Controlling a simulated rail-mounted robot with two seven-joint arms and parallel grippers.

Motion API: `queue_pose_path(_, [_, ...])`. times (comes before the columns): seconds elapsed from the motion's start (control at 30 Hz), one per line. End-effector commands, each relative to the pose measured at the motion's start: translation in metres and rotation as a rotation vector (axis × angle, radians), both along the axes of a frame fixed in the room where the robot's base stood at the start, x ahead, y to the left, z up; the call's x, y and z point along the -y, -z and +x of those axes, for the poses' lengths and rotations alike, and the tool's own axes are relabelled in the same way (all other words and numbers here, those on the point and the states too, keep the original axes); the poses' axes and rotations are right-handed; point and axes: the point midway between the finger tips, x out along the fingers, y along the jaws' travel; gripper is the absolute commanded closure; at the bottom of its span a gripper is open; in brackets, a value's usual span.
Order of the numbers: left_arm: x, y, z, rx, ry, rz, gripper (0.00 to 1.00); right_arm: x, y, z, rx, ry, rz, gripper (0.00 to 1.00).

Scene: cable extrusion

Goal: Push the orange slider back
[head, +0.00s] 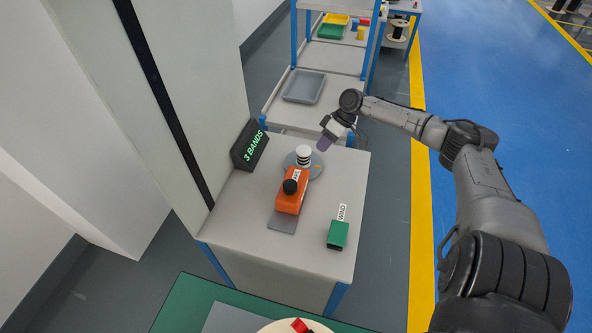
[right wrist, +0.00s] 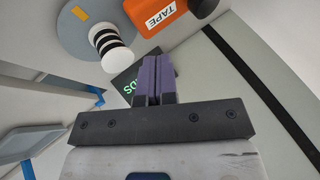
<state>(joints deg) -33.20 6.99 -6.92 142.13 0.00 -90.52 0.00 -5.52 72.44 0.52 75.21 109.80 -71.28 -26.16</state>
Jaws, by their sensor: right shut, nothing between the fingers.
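The orange slider (head: 288,203), with a black knob on top and a TAPE label, sits on a narrow grey plate (head: 283,224) on the white table. Its orange body also shows at the top of the right wrist view (right wrist: 167,30). Behind it, a white post with black bands (head: 303,156) stands on a round grey disc (head: 316,171); the post also shows in the right wrist view (right wrist: 113,50). My right gripper (head: 324,143) is shut and empty, above the table's back right, apart from the slider; its purple fingers show in the wrist view (right wrist: 153,80). My left gripper is out of view.
A green block (head: 338,234) labelled WIND sits at the table's front right. A black sign (head: 249,145) reading "3 BANDS" stands at the back left beside a tall pale cabinet (head: 190,80). A shelf with a grey tray (head: 304,87) stands behind. The table's right side is mostly clear.

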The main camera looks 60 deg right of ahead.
Motion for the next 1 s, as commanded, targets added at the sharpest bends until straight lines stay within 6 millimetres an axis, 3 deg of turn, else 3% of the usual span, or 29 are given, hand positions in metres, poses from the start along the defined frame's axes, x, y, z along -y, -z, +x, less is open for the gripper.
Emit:
queue_pose_path(0.2, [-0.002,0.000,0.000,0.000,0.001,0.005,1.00,-0.001,-0.002,0.005,0.081,-0.065,-0.025,1.00])
queue_pose_path(0.67, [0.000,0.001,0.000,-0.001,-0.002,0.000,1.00,-0.002,0.000,0.006,0.086,-0.080,-0.032,1.00])
queue_pose_path(1.0, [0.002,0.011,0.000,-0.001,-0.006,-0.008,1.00,-0.024,0.037,0.022,0.088,-0.080,-0.029,1.00])
